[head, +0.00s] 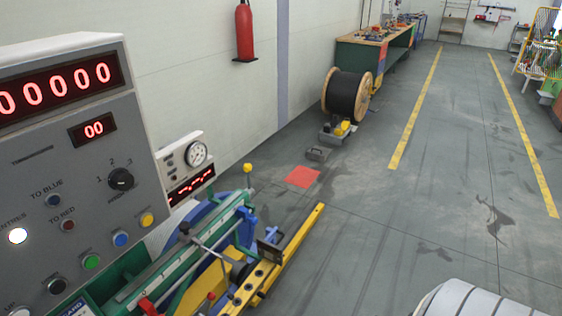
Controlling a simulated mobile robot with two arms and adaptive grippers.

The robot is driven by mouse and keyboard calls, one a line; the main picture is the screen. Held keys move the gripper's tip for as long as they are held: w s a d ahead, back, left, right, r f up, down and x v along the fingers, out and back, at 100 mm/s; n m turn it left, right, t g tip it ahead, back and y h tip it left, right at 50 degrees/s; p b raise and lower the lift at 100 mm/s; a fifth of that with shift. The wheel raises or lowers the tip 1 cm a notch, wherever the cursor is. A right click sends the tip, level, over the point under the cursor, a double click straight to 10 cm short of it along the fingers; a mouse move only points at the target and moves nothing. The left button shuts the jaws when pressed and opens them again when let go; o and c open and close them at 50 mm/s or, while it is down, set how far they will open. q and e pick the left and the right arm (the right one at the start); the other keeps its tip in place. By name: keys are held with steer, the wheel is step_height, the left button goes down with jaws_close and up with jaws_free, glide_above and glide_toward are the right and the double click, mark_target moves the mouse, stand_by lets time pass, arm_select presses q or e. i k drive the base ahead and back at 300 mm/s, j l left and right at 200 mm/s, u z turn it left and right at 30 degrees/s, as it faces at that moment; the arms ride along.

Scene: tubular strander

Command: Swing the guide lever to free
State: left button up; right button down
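The green machine bed (145,285) with its guide parts lies at the lower middle of the head view. Several levers show there: an upright one with a yellow ball (247,168) at the far end, a grey rod with a dark knob (184,228), and one with a red knob (210,296) near a yellow bar (290,245). No readable label tells which is the guide lever or where its free position is. Neither of my grippers is in view, and nothing is seen touching the levers.
A grey control panel (100,150) with buttons and red displays fills the left. A gauge box (185,165) stands behind it. A black cable reel (350,92), a red floor patch (303,176) and a workbench (360,40) are farther back. Open floor lies to the right.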

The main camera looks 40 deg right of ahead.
mark_target(247, 167)
steer(key=i+l, duration=0.2)
steer(key=l, duration=0.2)
steer(key=i+l, duration=0.15)
steer(key=l, duration=0.2)
steer(key=i+l, duration=0.2)
steer(key=l, duration=0.2)
steer(key=i+l, duration=0.15)
steer(key=l, duration=0.2)
steer(key=i+l, duration=0.2)
steer(key=l, duration=0.2)
steer(key=i+l+u, duration=0.1)
steer(key=l, duration=0.25)
steer(key=i+l, duration=0.25)
steer(key=l, duration=0.15)
